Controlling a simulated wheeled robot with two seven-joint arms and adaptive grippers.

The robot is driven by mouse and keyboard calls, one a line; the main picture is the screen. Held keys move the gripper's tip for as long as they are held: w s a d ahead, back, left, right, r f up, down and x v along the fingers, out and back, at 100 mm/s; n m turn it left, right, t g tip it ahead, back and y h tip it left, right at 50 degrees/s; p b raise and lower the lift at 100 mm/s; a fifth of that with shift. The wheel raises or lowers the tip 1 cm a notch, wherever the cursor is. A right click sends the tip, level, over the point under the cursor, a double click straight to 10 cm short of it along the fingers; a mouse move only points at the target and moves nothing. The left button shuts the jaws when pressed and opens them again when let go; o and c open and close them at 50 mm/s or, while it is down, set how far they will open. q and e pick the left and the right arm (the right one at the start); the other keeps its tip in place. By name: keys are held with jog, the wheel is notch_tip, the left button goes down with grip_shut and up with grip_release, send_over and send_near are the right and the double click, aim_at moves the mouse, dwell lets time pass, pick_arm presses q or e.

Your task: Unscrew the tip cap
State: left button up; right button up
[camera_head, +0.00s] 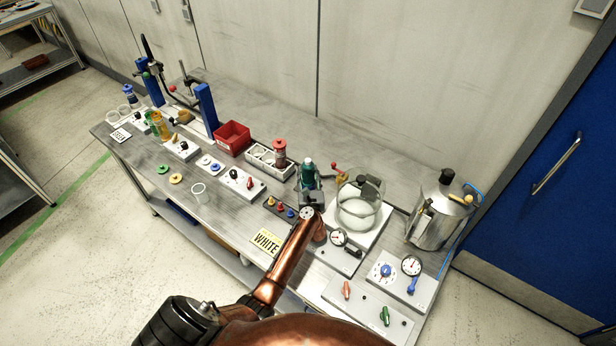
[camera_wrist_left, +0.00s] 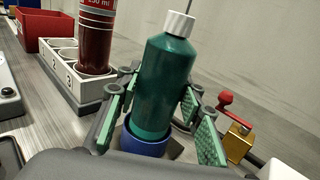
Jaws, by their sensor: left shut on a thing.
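A teal bottle (camera_head: 308,174) stands upright on the bench near the back, with a small white cap (camera_wrist_left: 179,23) on top. Its body (camera_wrist_left: 165,78) fills the middle of the left wrist view, and its base sits in a round blue holder (camera_wrist_left: 146,143). My left gripper (camera_head: 311,197) is low around the bottle, shut on it, with green-padded fingers (camera_wrist_left: 158,115) on both sides. The cap is clear above the fingers. Part of the bottle's lower body is hidden behind my gripper in the head view. My right gripper is not in view.
A white rack (camera_head: 262,155) with a dark red bottle (camera_head: 279,150) stands left of the teal bottle. A red-handled brass valve (camera_wrist_left: 238,130) and a glass vessel (camera_head: 360,200) are close on the right. A "WHITE" sign (camera_head: 266,241) lies in front. Air above the cap is free.

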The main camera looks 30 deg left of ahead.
aim_at(308, 171)
pick_arm(q)
jog(key=shift+c, duration=1.1)
jog(key=shift+r, duration=0.15)
jog(key=shift+r, duration=0.25)
jog(key=r, duration=0.1)
jog(key=r+p, duration=0.1)
jog(key=r, duration=0.1)
jog(key=shift+s+d+r, duration=0.1)
jog(key=shift+s+r, duration=0.05)
jog(key=shift+s, duration=0.2)
jog(key=s+r+p, duration=0.1)
jog(key=s+d+r, duration=0.1)
jog(key=r, duration=0.1)
jog(key=s+r+p, duration=0.1)
jog(key=s+r, duration=0.1)
jog(key=shift+d+r+p, duration=0.15)
jog(key=shift+r+p, duration=0.05)
jog(key=shift+p, duration=0.1)
jog(key=s+d+r, duration=0.3)
jog(key=s, duration=0.5)
jog(key=shift+s+r, duration=0.3)
jog(key=shift+s, duration=0.05)
jog(key=o, duration=0.8)
jog(key=shift+a, duration=0.1)
grip_shut()
